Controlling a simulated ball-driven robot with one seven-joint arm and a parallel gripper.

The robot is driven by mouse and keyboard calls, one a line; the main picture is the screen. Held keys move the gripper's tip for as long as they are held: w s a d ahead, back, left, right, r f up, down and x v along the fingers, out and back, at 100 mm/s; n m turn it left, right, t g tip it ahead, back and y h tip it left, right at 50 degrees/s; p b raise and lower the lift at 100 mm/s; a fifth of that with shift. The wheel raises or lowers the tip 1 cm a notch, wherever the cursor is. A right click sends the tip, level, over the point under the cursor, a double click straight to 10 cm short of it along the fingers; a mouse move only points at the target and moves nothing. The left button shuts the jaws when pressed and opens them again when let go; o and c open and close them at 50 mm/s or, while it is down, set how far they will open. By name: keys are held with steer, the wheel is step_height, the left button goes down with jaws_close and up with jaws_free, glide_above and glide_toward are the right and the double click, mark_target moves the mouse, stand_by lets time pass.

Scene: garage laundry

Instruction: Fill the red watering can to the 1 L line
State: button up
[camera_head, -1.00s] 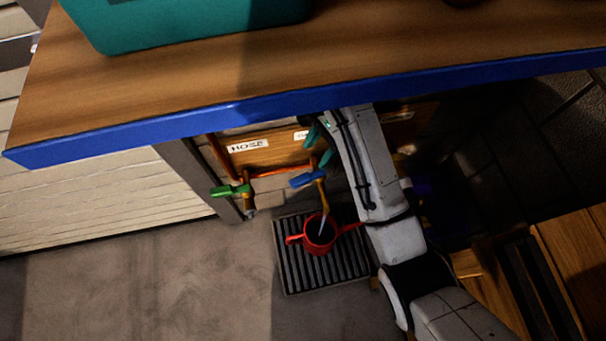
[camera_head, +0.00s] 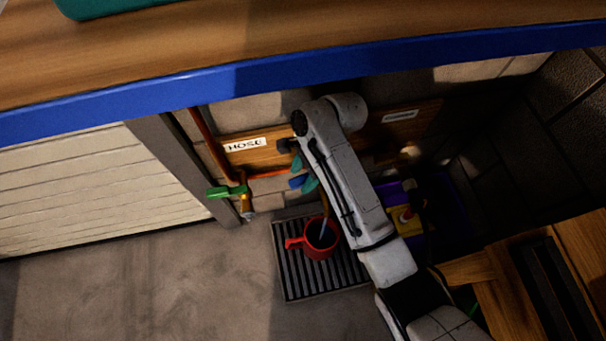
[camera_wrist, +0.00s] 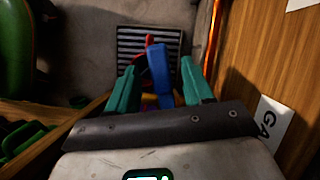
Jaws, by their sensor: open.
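The red watering can (camera_head: 320,252) stands on the slatted drain grate (camera_head: 300,288) below the taps. A thin pale streak, apparently water, runs down into its mouth. Its level and 1 L line cannot be made out. The blue tap lever (camera_head: 297,182) is above the can, partly hidden by my gripper (camera_head: 304,172). In the wrist view, the blue lever (camera_wrist: 160,75) lies between the open teal fingers of my gripper (camera_wrist: 159,68); contact is unclear. The lever hides much of the red can (camera_wrist: 149,40) on the grate (camera_wrist: 130,42).
A green-handled tap (camera_head: 227,191) is to the left, under the HOSE label (camera_head: 246,145). The blue-edged worktop (camera_head: 400,78) overhangs above. The floor at front left is clear.

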steer(key=shift+f, duration=0.1)
steer(key=shift+c, duration=0.2)
jaws_close()
stand_by(0.5)
